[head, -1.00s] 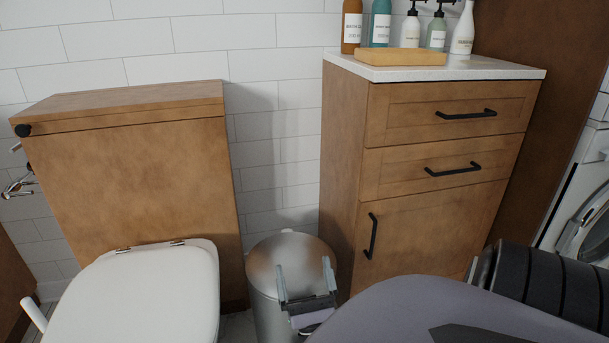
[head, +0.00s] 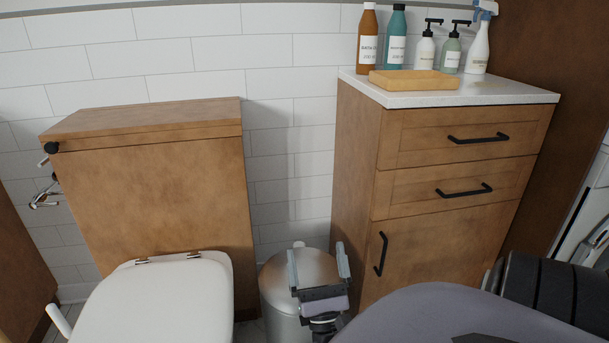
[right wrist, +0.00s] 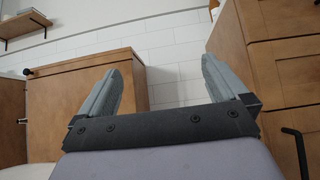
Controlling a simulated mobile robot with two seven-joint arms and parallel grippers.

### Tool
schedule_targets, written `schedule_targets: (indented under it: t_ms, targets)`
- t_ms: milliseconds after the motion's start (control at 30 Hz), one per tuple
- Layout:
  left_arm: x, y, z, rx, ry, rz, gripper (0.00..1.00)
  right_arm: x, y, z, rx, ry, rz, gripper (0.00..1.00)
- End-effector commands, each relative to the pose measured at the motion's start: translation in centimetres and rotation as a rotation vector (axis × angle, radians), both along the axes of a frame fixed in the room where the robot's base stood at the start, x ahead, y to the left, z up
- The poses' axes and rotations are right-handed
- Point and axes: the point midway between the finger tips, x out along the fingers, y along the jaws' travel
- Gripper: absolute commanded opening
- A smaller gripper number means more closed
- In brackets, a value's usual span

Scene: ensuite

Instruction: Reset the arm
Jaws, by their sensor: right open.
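My right gripper (head: 318,268) is in front of the metal bin, low in the middle of the head view. Its two grey fingers are spread apart with nothing between them. In the right wrist view the open fingers (right wrist: 160,85) point toward the white tiled wall, in the gap between the wooden toilet cistern box and the wooden cabinet. My right arm's pale purple link fills the lower right of the head view. My left gripper does not show.
The metal bin (head: 277,285) stands between the toilet (head: 150,300) and the drawer cabinet (head: 355,190). Several bottles and a wooden tray (head: 415,84) rest on the cabinet's white top. The cistern box (head: 160,200) is at left. A white appliance (head: 585,205) is at far right.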

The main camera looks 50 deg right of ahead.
Motion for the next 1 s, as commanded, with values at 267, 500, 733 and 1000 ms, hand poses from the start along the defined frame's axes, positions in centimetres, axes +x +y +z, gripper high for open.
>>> schedule_targets:
  t_ms: [267,500,733,1000]
  targets:
    - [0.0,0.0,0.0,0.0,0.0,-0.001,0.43,0.0,0.0,0.0,0.0,0.0,0.0,1.0]
    - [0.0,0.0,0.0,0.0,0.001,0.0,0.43,1.7,2.6,-0.3,-0.095,0.162,-0.02,1.0]
    - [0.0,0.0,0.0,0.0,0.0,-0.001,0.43,4.6,10.0,-1.4,-0.458,0.534,-0.064,1.0]
    - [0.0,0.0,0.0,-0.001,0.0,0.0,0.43,5.1,19.1,-2.9,-1.065,0.82,-0.123,1.0]
